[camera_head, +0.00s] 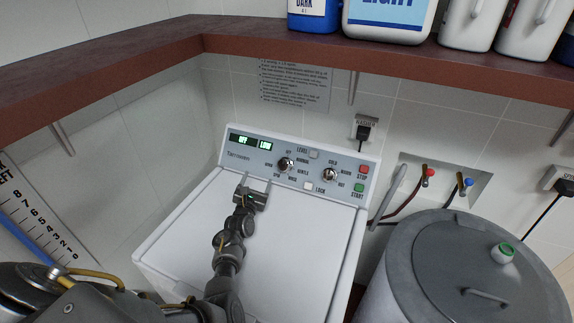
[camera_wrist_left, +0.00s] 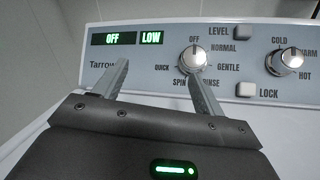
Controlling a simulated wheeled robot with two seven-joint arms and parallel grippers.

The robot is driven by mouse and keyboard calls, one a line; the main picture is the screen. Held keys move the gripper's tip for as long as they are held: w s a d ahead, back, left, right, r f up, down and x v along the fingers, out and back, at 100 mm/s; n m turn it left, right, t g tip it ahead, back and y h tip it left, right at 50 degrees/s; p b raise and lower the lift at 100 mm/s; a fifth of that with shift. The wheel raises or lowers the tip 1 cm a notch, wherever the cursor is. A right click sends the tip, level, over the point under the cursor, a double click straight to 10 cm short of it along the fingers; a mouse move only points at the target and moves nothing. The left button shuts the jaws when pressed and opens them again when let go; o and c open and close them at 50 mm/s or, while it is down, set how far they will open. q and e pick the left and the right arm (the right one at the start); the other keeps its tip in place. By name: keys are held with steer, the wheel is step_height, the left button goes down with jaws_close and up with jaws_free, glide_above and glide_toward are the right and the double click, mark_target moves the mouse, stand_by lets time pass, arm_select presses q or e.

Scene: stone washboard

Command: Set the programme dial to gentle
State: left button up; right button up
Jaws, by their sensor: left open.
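The programme dial (camera_head: 285,164) is a round silver knob on the washer's control panel (camera_head: 262,154). In the left wrist view the dial (camera_wrist_left: 192,60) has OFF above it, then NORMAL, GENTLE, RINSE, SPIN and QUICK around it. The display (camera_wrist_left: 126,38) reads OFF and LOW. My left gripper (camera_head: 259,185) is open and empty, just below and left of the dial. In the wrist view its right finger (camera_wrist_left: 203,95) overlaps the dial's lower edge; I cannot tell whether they touch. My right gripper is not in view.
A temperature dial (camera_head: 330,175), LEVEL and LOCK buttons, and red STOP (camera_head: 363,169) and green START (camera_head: 359,187) buttons share the panel. A brown shelf (camera_head: 300,50) with bottles hangs above. A grey drum (camera_head: 465,265) stands at the right.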

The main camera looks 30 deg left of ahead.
mark_target(283, 166)
arm_select(q)
steer(key=d+n, duration=0.1)
steer(key=d, duration=0.1)
steer(key=w+d+f+n, duration=0.1)
steer(key=d, duration=0.1)
steer(key=w+d+n+h, duration=0.1)
steer(key=d+n, duration=0.1)
steer(key=shift+w+d+f+g, duration=0.15)
steer(key=shift+w+f+g, duration=0.05)
steer(key=shift+f+g, duration=0.15)
steer(key=b+x, duration=0.5)
steer(key=b, duration=0.1)
steer(key=b+x, duration=0.2)
steer(key=x, duration=0.1)
steer(key=shift+w+a+f+b, duration=0.2)
steer(key=shift+w+f+b, duration=0.1)
steer(key=shift+w+b, duration=0.1)
steer(key=shift+w+a+r+b, duration=0.15)
steer(key=shift+w+b, duration=0.3)
steer(key=shift+b, duration=0.05)
steer(key=shift+w+a+r+b, duration=0.1)
steer(key=shift+w+r+b, duration=0.05)
steer(key=shift+w+b, duration=0.35)
steer(key=shift+c, duration=0.3)
steer(key=c, duration=0.9)
